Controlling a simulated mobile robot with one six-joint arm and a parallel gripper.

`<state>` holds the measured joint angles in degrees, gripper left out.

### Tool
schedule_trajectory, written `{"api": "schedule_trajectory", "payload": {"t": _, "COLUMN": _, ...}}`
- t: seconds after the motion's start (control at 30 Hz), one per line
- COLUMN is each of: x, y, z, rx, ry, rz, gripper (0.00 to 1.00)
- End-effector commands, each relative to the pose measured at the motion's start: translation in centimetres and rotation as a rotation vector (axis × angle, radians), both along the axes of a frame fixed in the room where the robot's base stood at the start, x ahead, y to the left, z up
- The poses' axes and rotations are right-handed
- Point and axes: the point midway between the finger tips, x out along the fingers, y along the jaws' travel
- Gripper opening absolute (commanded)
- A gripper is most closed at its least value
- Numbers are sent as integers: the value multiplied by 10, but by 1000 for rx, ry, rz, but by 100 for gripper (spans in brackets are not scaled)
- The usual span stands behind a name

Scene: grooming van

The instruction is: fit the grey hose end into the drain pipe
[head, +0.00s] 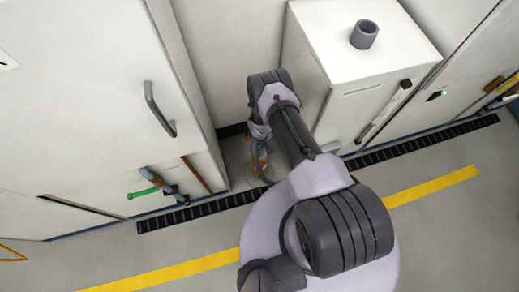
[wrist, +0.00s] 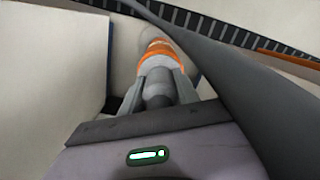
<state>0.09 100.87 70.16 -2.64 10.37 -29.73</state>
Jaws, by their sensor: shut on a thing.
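My gripper (wrist: 158,76) is shut on a grey rounded piece (wrist: 157,88), which looks like the grey hose end, in the wrist view. Just beyond the fingertips is an orange collar (wrist: 158,58) with a paler section past it, perhaps the drain pipe. The grey piece lines up with the collar; I cannot tell whether it is inside it. A dark grey band (wrist: 225,70), perhaps the hose, sweeps across the right side close to the camera. In the head view my arm reaches into a gap between cabinets, and orange (head: 259,164) shows low there. My gripper is mostly hidden there.
A tall white cabinet (head: 90,90) stands left of the gap and a lower white unit (head: 330,65) right of it. A short grey cylinder (head: 365,33) stands on that unit. A green-handled fitting (head: 145,191) sticks out at left. Black floor grating (head: 195,213) runs in front.

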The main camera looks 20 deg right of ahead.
Motion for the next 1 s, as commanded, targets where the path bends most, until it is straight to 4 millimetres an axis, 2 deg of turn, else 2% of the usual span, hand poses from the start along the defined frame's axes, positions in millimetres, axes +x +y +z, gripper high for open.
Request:
{"api": "schedule_trajectory", "payload": {"t": 0.43, "x": 0, "y": 0, "z": -7, "rx": 0, "ry": 0, "rz": 0, "gripper": 0}}
{"api": "schedule_trajectory", "payload": {"t": 0.47, "x": 0, "y": 0, "z": -7, "rx": 0, "ry": 0, "rz": 0, "gripper": 41}}
{"api": "schedule_trajectory", "payload": {"t": 0.57, "x": 0, "y": 0, "z": -6, "rx": 0, "ry": 0, "rz": 0, "gripper": 61}}
{"api": "schedule_trajectory", "payload": {"t": 0.87, "x": 0, "y": 0, "z": -6, "rx": 0, "ry": 0, "rz": 0, "gripper": 63}}
{"api": "schedule_trajectory", "payload": {"t": 1.0, "x": 0, "y": 0, "z": 10, "rx": 0, "ry": 0, "rz": 0, "gripper": 63}}
